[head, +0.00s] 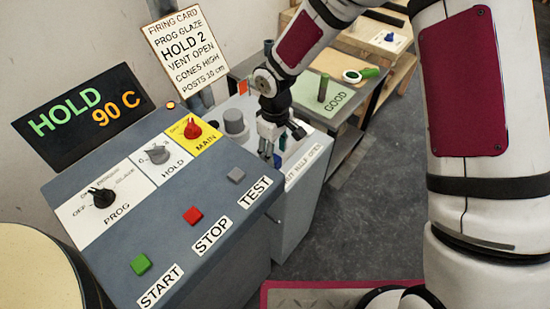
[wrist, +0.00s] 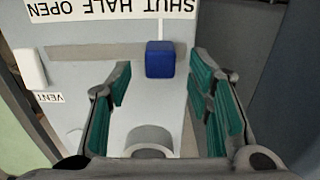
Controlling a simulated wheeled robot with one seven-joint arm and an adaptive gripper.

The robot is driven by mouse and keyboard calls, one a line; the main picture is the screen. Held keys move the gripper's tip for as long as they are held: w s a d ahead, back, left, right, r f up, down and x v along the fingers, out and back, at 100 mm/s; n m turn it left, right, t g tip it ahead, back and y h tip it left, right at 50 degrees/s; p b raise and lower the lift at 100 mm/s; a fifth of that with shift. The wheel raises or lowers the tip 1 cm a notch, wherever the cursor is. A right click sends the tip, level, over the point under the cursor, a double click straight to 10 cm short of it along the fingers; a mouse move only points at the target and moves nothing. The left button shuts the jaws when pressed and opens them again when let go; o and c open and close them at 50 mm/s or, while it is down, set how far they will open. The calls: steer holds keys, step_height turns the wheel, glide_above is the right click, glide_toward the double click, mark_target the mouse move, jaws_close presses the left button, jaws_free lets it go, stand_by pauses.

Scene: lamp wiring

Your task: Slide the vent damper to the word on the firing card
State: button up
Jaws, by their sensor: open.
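The firing card (head: 186,50) on the wall reads PROG GLAZE, HOLD 2, VENT OPEN, CONES HIGH, POSTS 10 cm. The vent damper's blue knob (wrist: 160,59) sits in a horizontal slot in the wrist view, under the SHUT end of the upside-down label SHUT HALF OPEN (wrist: 110,8). OPEN is at the label's left end there. My gripper (wrist: 161,75) is open, its teal-padded fingers on either side of the knob in the picture, with gaps to both. In the head view, my gripper (head: 270,143) is low over the grey cabinet and hides most of the knob.
The control console (head: 222,215) stands left of the cabinet (head: 300,190), with START, STOP and TEST buttons. The display (head: 80,110) reads HOLD 90 C. A grey cylinder (head: 235,122) rises near the gripper. A bench with a green GOOD mat (head: 338,97) is behind. Floor at right is clear.

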steer(key=shift+f, duration=1.9)
steer(key=shift+c, duration=0.6)
jaws_close()
